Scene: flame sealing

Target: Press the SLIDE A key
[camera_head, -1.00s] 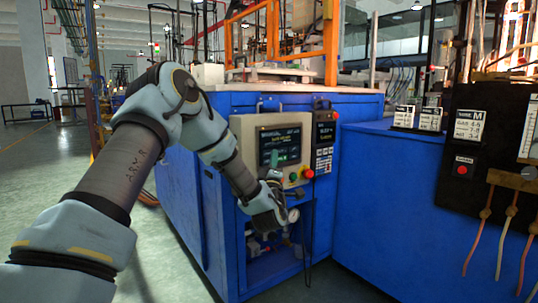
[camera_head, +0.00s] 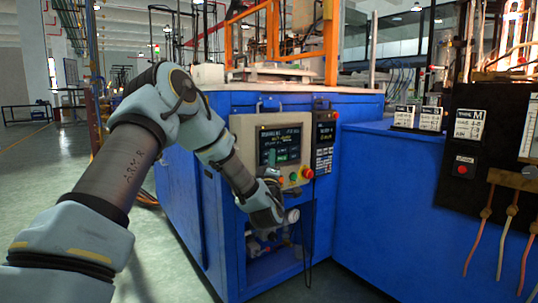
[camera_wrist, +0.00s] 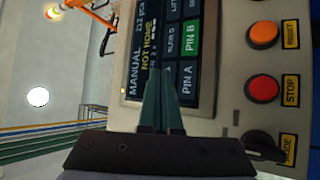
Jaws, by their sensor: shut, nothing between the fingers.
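The control panel's dark touch screen (camera_head: 280,146) is on the beige panel at the front of the blue machine. In the wrist view the screen (camera_wrist: 148,20) is turned sideways and reads MANUAL and NOT HOME. The PIN A key (camera_wrist: 187,82), a green PIN B key (camera_wrist: 191,40) and the SLIDE B key (camera_wrist: 172,42) show. No SLIDE A label can be read; my fingers cover the screen beside PIN A. My gripper (camera_wrist: 160,75) is shut and empty, its greenish fingertips over the lower screen. I cannot tell whether they touch it. The gripper (camera_head: 268,174) is also before the panel in the head view.
Beside the screen are an orange RESET button (camera_wrist: 263,35), a red STOP button (camera_wrist: 262,89) and a dark MODE knob (camera_wrist: 262,143). A smaller display with a keypad (camera_head: 324,135) is right of the panel. Open floor lies at left.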

